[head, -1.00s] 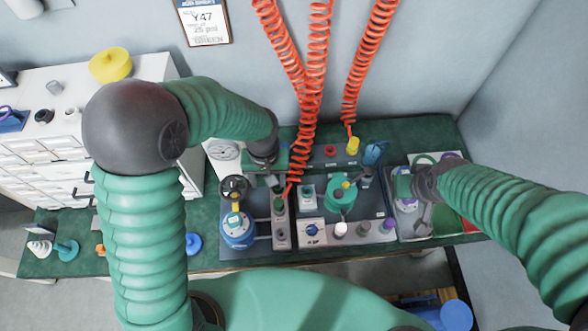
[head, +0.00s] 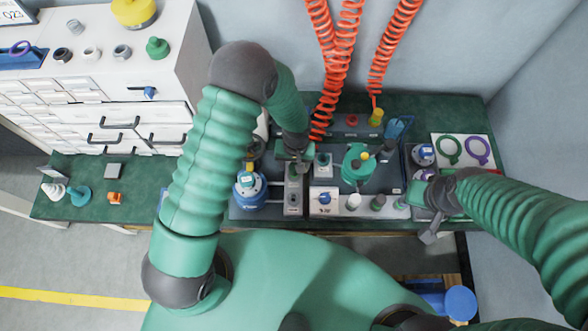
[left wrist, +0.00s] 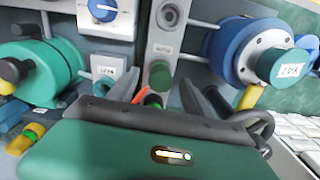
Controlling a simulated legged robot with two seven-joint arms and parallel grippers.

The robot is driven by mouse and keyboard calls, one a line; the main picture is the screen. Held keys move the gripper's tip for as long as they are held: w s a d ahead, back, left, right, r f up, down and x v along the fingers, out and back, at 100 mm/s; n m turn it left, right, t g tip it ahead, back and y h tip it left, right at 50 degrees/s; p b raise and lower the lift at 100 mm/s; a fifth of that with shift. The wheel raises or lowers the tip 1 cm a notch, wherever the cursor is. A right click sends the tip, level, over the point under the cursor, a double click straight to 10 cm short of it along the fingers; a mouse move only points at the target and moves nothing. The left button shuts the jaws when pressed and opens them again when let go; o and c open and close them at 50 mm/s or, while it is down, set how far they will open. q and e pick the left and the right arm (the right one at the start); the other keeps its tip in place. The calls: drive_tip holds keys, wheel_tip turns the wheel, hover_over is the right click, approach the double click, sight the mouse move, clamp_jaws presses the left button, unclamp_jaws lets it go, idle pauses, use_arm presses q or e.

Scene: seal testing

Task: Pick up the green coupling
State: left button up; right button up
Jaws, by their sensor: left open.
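A small green cylinder, seemingly the green coupling (left wrist: 160,75), stands on a narrow grey strip between the blue and teal units. It shows in the left wrist view just ahead of and between the fingers of my left gripper (left wrist: 162,88), which is open. A thin orange piece and another green bit lie close behind it, partly hidden by the gripper body. In the head view my left gripper (head: 294,158) hangs over the strip's far end. My right gripper (head: 424,202) is at the station's right end; its jaws are unclear.
A blue cylinder unit (head: 249,190) stands left of the strip, and a teal unit (head: 357,164) stands right. Orange coiled hoses (head: 333,70) hang behind. A white drawer cabinet (head: 180,80) is at the left.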

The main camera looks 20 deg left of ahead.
use_arm(q)
drive_tip(key=shift+w+f, duration=0.1)
drive_tip(key=shift+f, duration=0.75)
drive_tip(key=shift+r, duration=0.1)
clamp_jaws()
